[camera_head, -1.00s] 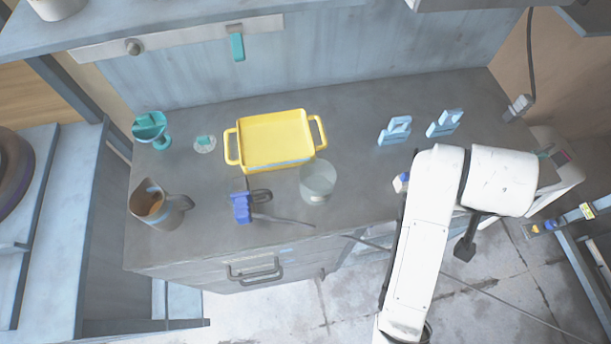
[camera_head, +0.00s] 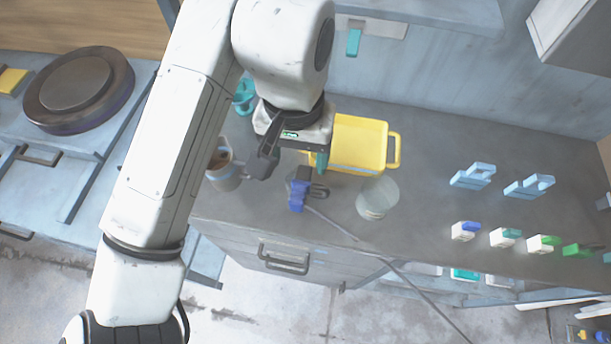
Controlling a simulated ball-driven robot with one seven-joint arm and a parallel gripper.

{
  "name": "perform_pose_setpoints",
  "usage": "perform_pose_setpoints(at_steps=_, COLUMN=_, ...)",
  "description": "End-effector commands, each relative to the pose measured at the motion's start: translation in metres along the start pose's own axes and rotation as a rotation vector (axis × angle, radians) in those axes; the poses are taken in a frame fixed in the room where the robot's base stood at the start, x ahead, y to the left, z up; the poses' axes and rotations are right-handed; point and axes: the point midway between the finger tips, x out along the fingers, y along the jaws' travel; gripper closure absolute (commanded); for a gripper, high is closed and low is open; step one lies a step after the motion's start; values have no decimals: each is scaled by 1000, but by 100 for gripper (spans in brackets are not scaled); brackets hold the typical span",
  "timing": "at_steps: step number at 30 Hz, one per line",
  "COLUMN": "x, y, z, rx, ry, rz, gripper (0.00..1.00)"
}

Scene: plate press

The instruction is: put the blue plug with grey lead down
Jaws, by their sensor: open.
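The blue plug (camera_head: 298,197) is on the grey counter near its front edge, below my gripper in the picture. Its grey lead (camera_head: 333,225) trails to the right toward the counter's front edge. A dark looped piece (camera_head: 319,191) lies beside the plug. My gripper (camera_head: 292,165) is open over the counter, its two fingers apart, just above the plug in the picture. I see nothing held between the fingers. How high the gripper is over the plug I cannot tell.
A clear container (camera_head: 376,199) stands right of the plug, and a pitcher (camera_head: 224,172) stands left. Several small coloured-topped blocks (camera_head: 465,232) line the counter's front right.

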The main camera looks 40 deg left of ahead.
Motion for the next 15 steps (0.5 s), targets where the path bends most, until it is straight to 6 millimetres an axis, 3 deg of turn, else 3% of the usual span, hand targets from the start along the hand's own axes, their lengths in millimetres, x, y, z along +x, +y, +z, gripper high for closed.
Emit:
perform_pose_setpoints(at_steps=6, x=36, y=2, z=0, rx=1, ry=1, rz=4, gripper=32)
perform_pose_setpoints(at_steps=15, x=59, y=1, z=2, rx=0, ry=-1, rz=3, gripper=32)
